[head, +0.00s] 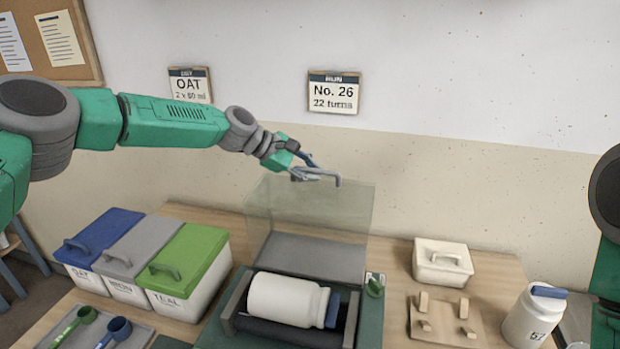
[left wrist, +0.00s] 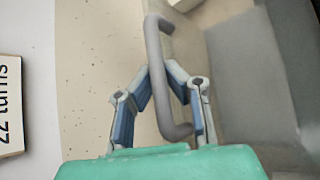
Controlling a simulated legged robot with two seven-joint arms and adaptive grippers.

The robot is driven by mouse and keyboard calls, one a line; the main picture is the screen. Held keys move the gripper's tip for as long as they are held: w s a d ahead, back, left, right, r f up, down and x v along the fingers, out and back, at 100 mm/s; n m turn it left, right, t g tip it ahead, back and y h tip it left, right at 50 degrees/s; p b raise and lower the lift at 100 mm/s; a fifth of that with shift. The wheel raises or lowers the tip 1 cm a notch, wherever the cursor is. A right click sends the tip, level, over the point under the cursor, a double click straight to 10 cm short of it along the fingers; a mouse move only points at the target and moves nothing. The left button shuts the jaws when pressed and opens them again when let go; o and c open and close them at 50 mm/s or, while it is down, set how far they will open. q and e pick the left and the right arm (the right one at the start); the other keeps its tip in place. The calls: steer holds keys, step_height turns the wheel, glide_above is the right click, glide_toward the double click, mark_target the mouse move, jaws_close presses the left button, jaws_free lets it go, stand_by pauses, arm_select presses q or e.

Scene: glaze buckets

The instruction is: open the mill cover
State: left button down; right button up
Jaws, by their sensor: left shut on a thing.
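The clear mill cover (head: 315,212) stands raised and roughly upright behind the mill base (head: 232,312). A white jar (head: 285,299) with a blue lid lies on its side in the mill. My left gripper (head: 322,175) is at the top edge of the cover, shut on its grey handle (head: 337,182). In the left wrist view the handle (left wrist: 155,50) runs between the fingers of the left gripper (left wrist: 162,75). My right gripper is out of view.
Blue, grey and green lidded bins (head: 183,273) stand left of the mill. A green switch (head: 375,286) is at its right. Further right are a cream lidded box (head: 441,263), a wooden rack (head: 446,318) and a white jar (head: 533,318). Scoops (head: 115,330) lie front left.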

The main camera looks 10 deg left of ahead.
arm_select(q)
steer(key=shift+w+r, duration=0.3)
steer(key=shift+w, duration=0.5)
steer(key=c, duration=1.6)
jaws_free()
steer(key=shift+s+f, duration=0.2)
steer(key=shift+a, duration=0.15)
steer(key=v, duration=1.1)
steer(key=shift+s+a+r, duration=0.25)
